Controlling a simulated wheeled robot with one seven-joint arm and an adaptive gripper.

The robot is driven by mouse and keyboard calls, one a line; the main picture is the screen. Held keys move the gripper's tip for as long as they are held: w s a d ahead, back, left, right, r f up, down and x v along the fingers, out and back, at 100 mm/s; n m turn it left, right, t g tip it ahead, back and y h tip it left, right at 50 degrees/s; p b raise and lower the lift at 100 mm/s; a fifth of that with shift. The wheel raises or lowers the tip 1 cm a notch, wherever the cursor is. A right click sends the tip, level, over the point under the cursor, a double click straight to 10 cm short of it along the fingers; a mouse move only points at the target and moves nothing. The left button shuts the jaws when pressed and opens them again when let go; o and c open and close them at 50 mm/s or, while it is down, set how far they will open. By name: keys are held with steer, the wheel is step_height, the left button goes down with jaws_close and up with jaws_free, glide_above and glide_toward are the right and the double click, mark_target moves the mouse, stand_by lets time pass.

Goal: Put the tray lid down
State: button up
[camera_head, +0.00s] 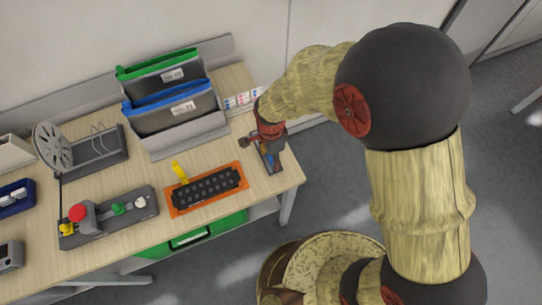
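An orange-rimmed tray (169,209) with a black, cell-patterned top lies flat on the wooden table near its front right corner. I cannot tell whether the black part is a lid or the tray's contents. A yellow piece (179,173) sticks up at its back left edge. My gripper (258,142) is at the table's right end, behind and to the right of the orange tray and apart from it. A small grey-and-blue item (269,158) shows just below my gripper. The fingers are too small to tell whether they hold anything.
Green and blue bins (172,103) stand in a grey holder at the back. A control box with a red button (77,213) sits to the left. A rack with a reel (53,145) stands behind it. A green container (190,236) is below the tabletop.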

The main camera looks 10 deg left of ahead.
steer(key=o, duration=0.3)
steer(key=shift+o, duration=0.2)
step_height(320, 180, up, 12)
steer(key=p, duration=0.3)
steer(key=d+r+n+t, duration=0.2)
steer(key=d+r+n, duration=0.2)
steer(key=d+r, duration=0.85)
steer(key=s+d+r+n+t, duration=0.3)
steer(key=s+d+r+n, duration=0.4)
steer(key=d, duration=0.5)
steer(key=s+r, duration=0.2)
steer(key=s, duration=0.1)
steer(key=shift+r+n+t, duration=0.3)
steer(key=shift+r, duration=0.05)
steer(key=shift+d+f, duration=0.1)
